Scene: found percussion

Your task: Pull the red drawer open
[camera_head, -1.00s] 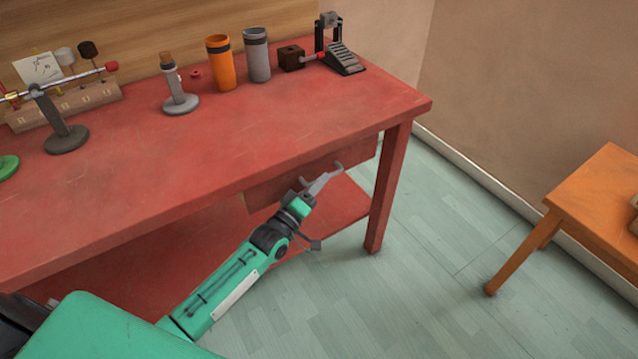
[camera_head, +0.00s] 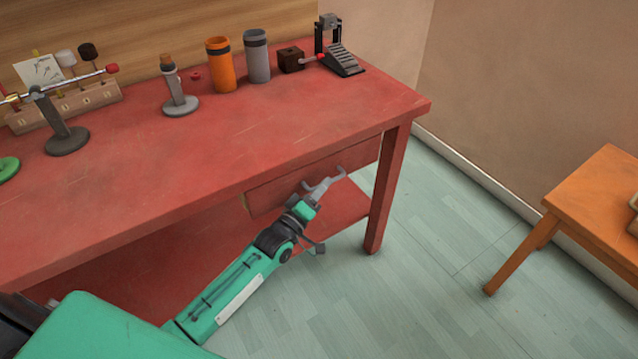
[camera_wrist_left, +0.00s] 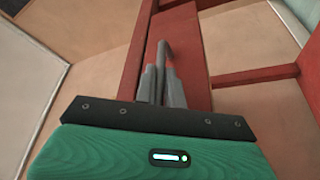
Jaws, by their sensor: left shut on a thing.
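The red drawer (camera_head: 285,187) sits under the front edge of the red table, near its right leg. It looks about flush with the table; any gap is too small to tell. A grey handle (camera_head: 340,173) stands out from its front. My left gripper (camera_head: 318,188) is at the handle, its grey fingers closed on it. In the left wrist view the fingers (camera_wrist_left: 161,78) are close together around the grey handle (camera_wrist_left: 163,50), in front of the red drawer front (camera_wrist_left: 190,50). My right gripper is not in view.
The red tabletop (camera_head: 240,140) holds an orange cup (camera_head: 221,65), a grey cup (camera_head: 257,56), a pedal (camera_head: 343,60) and several stands. A lower red shelf (camera_head: 345,205) is under the drawer. Open floor (camera_head: 420,230) lies to the right, before an orange table (camera_head: 590,195).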

